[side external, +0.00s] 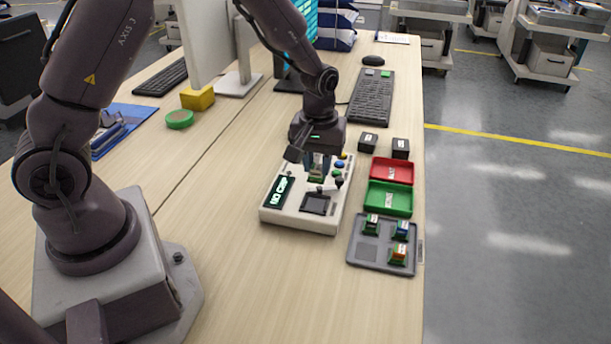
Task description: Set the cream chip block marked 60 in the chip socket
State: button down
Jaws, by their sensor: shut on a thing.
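My gripper (317,172) points down over the back part of the white test station. It is shut on a small chip block (316,179), of which a green lower part and a pale strip show; its mark cannot be read and the fingers hide much of it. The station (299,222) has a lit display (283,192) reading "NO CHIP" and a dark square part (315,204) in front of the gripper. I cannot tell whether that square is the chip socket, or whether the held block touches the station.
A grey tray (367,252) holds several chip blocks with green bases. A red bin (390,171) and a green bin (389,199) stand right of the station. Two black blocks (368,142) (400,148) and a keyboard (370,97) lie behind.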

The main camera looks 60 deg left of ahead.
aim_at(316, 203)
jog(key=shift+s+f, duration=0.1)
jog(key=shift+f, duration=2.95)
jog(key=shift+f, duration=0.4)
jog(key=c, duration=0.9)
grip_release()
jog(key=shift+o, duration=0.2)
notch_tip(316, 203, up, 13)
